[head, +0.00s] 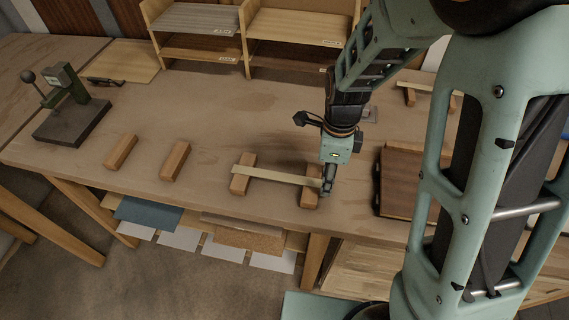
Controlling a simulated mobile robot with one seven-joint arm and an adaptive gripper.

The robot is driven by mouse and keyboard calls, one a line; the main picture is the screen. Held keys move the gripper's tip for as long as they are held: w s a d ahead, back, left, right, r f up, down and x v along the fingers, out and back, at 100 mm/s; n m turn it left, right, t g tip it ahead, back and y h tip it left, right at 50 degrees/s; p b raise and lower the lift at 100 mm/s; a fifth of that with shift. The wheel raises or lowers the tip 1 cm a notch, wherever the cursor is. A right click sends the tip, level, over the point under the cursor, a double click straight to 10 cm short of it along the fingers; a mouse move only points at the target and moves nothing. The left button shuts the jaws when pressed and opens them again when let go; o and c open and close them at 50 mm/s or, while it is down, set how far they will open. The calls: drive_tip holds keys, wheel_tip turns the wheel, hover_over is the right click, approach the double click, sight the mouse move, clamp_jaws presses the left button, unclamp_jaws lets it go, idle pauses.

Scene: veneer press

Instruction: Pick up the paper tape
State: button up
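A pale, narrow strip that looks like the paper tape (270,174) lies across two small wooden blocks on the workbench, bridging the gap between them. The left block (240,183) and the right block (311,199) hold it above the bench top. My gripper (327,187) points down at the strip's right end, just over the right block. The fingers are small and dark here. I cannot tell whether they are open or shut, or whether they touch the strip. The fingers partly hide the strip's right end.
Two bare wooden blocks (121,151) lie to the left on the bench (200,118). A small green press (68,95) stands at the far left. A shelf unit (245,40) stands at the back. A dark wooden panel (402,180) lies right of my gripper. The bench middle is clear.

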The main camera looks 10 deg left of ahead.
drive_tip(key=shift+f, duration=0.2)
drive_tip(key=c, duration=0.8)
drive_tip(key=shift+r, duration=0.2)
